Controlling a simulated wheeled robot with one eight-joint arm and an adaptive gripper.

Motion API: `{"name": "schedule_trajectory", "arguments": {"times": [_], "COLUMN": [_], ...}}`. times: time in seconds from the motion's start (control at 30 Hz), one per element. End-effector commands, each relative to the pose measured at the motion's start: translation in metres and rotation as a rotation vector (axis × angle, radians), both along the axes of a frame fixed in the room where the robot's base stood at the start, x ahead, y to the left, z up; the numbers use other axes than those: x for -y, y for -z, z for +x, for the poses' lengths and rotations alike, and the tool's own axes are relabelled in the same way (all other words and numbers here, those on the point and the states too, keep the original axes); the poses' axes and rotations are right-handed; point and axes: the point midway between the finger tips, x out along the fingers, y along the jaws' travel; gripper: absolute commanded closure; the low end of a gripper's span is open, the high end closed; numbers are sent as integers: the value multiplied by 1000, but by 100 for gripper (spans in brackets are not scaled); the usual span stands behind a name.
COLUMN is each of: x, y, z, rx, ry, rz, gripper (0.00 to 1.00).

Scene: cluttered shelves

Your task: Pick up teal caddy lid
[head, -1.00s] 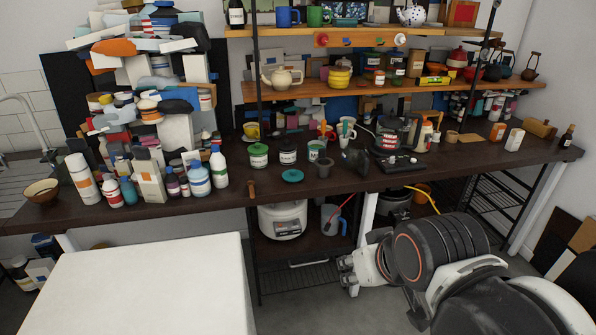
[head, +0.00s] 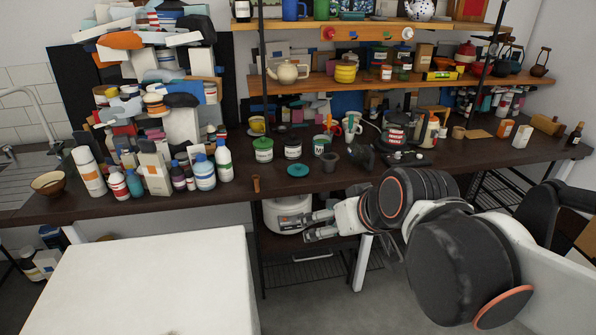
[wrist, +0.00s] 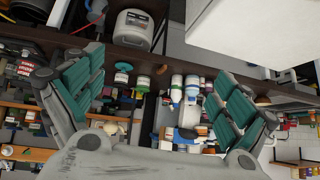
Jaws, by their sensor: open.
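The teal caddy lid (head: 298,170) is a flat round disc with a small raised centre. It lies on the dark counter (head: 235,190) near the front edge, in front of the jars. My gripper (head: 306,227) is below and in front of the counter edge, lower than the lid and apart from it. Its fingers point left in the head view. In the wrist view my gripper (wrist: 155,98) is spread wide with nothing between its pads.
A green-lidded jar (head: 263,149) and a dark-lidded jar (head: 293,148) stand behind the lid. A white rice cooker (head: 284,215) sits below, beside my gripper. A white table (head: 150,290) stands front left.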

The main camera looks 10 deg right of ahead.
Motion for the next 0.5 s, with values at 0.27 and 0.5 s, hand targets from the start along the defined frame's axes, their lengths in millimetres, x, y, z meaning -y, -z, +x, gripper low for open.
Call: {"name": "schedule_trajectory", "arguments": {"times": [0.27, 0.5], "x": [-19, -27], "y": [-14, -12], "z": [96, 175], "rx": [131, 256], "ry": [-97, -153], "rz": [60, 98], "gripper": [5, 5]}}
